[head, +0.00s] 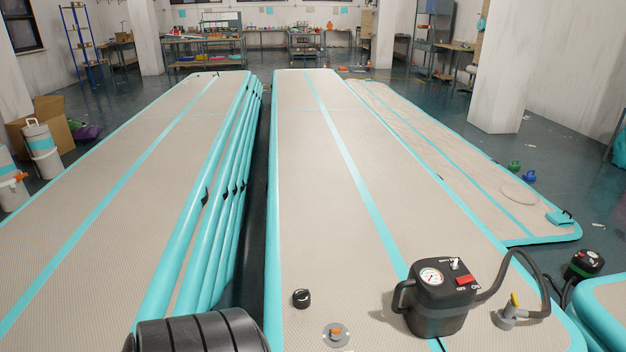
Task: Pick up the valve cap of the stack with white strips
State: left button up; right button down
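A small round black cap (301,298) lies on the near end of the middle inflatable track (315,240). A round grey valve with an orange centre (336,334) is set in the same track, just right of and nearer than the cap. The left stack (120,190) has several layers with teal edges and a teal strip. I cannot tell for sure which stack has white strips. Neither of my grippers is in view.
A black pump with a gauge (440,297) stands right of the cap, its hose ending at a grey nozzle (509,313). A dark ribbed cylinder (200,332) sits at the bottom left. A narrow gap separates the stacks. A flatter track (450,165) lies at right.

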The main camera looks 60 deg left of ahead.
aim_at(301, 297)
jog(key=u, duration=2)
